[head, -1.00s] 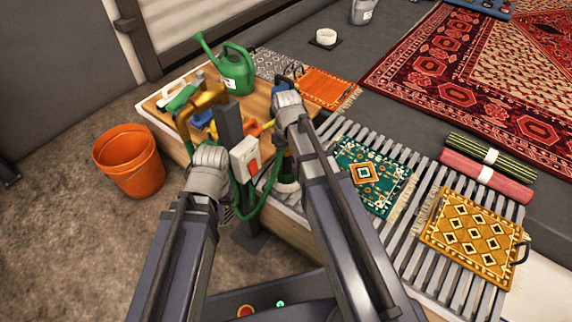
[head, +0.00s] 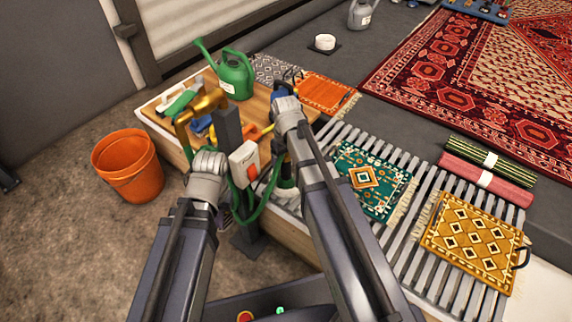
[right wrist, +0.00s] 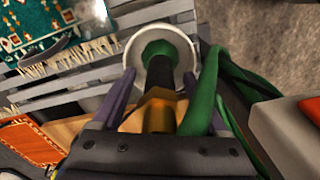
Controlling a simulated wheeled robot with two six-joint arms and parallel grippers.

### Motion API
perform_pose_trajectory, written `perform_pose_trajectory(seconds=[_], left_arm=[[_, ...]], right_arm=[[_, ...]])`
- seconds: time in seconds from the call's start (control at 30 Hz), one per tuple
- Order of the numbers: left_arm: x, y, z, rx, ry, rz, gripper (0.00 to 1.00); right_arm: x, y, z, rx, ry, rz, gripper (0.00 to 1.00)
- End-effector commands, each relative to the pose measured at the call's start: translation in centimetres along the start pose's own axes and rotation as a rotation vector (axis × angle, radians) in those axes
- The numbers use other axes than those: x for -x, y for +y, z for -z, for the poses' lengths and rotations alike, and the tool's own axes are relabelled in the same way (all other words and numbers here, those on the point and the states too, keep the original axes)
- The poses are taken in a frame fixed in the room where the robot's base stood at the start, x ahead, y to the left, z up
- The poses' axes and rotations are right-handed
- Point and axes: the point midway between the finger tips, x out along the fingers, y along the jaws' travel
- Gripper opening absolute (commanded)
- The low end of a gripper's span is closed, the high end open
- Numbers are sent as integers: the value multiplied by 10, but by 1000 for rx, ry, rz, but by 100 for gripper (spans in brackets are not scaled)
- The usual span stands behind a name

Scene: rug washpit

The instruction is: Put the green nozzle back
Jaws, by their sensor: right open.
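In the right wrist view the green nozzle (right wrist: 160,52) has a green head, a black grip and a brass collar. Its head end is within a round white holder (right wrist: 136,48); how deep it sits I cannot tell. My right gripper (right wrist: 160,76) is open, with one finger on each side of the nozzle. I cannot tell whether they touch it. In the head view my right wrist is over the bench near the grey post, and the nozzle is mostly hidden beside my forearm. My left gripper (head: 208,164) is left of the post; its fingers are hidden.
A green hose (head: 262,207) loops beside the grey post with its switch box (head: 243,163). An orange bucket (head: 128,165) stands left on the floor. A green watering can (head: 235,74) is behind on the bench. A slatted rack (head: 410,235) with small rugs lies right.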

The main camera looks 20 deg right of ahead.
Motion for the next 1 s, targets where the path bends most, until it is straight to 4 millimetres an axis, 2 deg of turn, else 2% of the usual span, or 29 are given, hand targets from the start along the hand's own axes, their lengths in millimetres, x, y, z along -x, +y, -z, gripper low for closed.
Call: perform_pose_trajectory(seconds=[0.27, 0.6, 0.7, 1.0], left_arm=[[22, -2, -1, -4, 0, 0, 0], [67, -7, -4, -10, -1, 1, 0], [75, -8, -4, -8, -2, 3, 0], [77, -8, -5, -6, -2, 4, 0]], right_arm=[[22, 0, 0, 0, 0, 0, 76], [67, 0, 0, 0, 0, 0, 76], [75, 0, 0, 0, 0, 0, 76], [77, 0, 0, 0, 0, 0, 76]])
